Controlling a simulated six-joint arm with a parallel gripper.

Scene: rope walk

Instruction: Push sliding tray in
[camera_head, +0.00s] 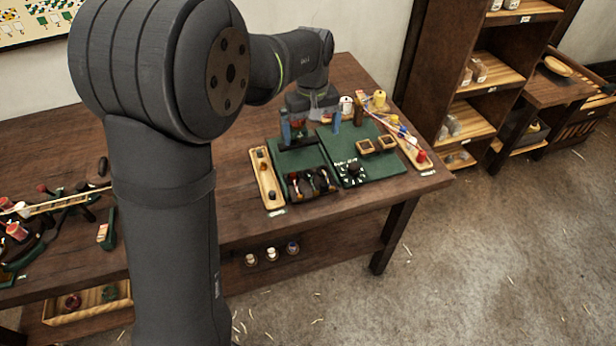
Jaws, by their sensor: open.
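I cannot tell for sure which piece is the sliding tray. A narrow light-wood tray (256,165) holding small dark pieces lies on the table, left of the green mat. Another long light-wood tray (411,151) with coloured spools lies along the mat's right side. A light-wood tray (100,297) with round pieces also sits under the table at lower left. My gripper (311,122) is over the back part of the green mat, between the two table trays. It is open, with its bluish fingers apart, and nothing shows held between them.
Spools and a ladder-like wooden strip (62,202) crowd the table's left. A shelf unit (477,125) stands at right. Bare table lies along the front edge.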

